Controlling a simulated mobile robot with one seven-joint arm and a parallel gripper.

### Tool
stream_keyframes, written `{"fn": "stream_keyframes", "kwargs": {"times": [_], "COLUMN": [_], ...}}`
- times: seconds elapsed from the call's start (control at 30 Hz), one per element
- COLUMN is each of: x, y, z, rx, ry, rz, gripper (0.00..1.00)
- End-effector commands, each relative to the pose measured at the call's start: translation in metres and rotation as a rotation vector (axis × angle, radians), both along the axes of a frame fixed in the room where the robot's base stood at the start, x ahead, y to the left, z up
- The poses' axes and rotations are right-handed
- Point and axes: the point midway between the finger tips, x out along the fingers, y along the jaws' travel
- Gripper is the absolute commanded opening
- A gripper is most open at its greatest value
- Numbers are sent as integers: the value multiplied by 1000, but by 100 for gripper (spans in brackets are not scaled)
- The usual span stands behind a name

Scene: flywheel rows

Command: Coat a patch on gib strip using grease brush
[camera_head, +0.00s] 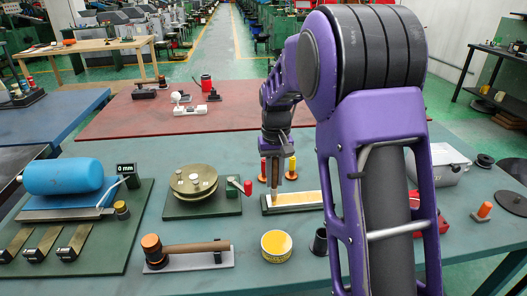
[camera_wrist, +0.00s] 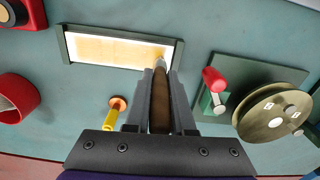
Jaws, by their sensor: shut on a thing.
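My gripper (camera_head: 273,152) is shut on the grease brush (camera_head: 273,182), which has a brown handle and points down. In the wrist view the brush (camera_wrist: 160,105) runs between the gripper fingers (camera_wrist: 160,95). Whether the bristles touch the surface cannot be told. The gib strip (camera_head: 300,199) is a pale bar in a dark green frame, with a yellowish area along its surface. An open tub of yellow grease (camera_head: 277,246) stands nearer the front, clear of my gripper.
Orange and yellow pegs (camera_head: 291,168) stand just behind the strip. A round brass-coloured plate assembly with a red knob (camera_head: 189,190) is to its left. A handled tool (camera_head: 187,252) lies on a grey plate at the front. My arm hides part of the right side.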

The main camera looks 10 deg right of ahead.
Motion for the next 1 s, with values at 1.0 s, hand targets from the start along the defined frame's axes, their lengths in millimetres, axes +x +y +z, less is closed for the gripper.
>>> {"fn": "stream_keyframes", "kwargs": {"times": [1.0], "x": [-3], "y": [-1], "z": [81], "rx": [0], "ry": [-1], "rz": [-1], "gripper": [0]}}
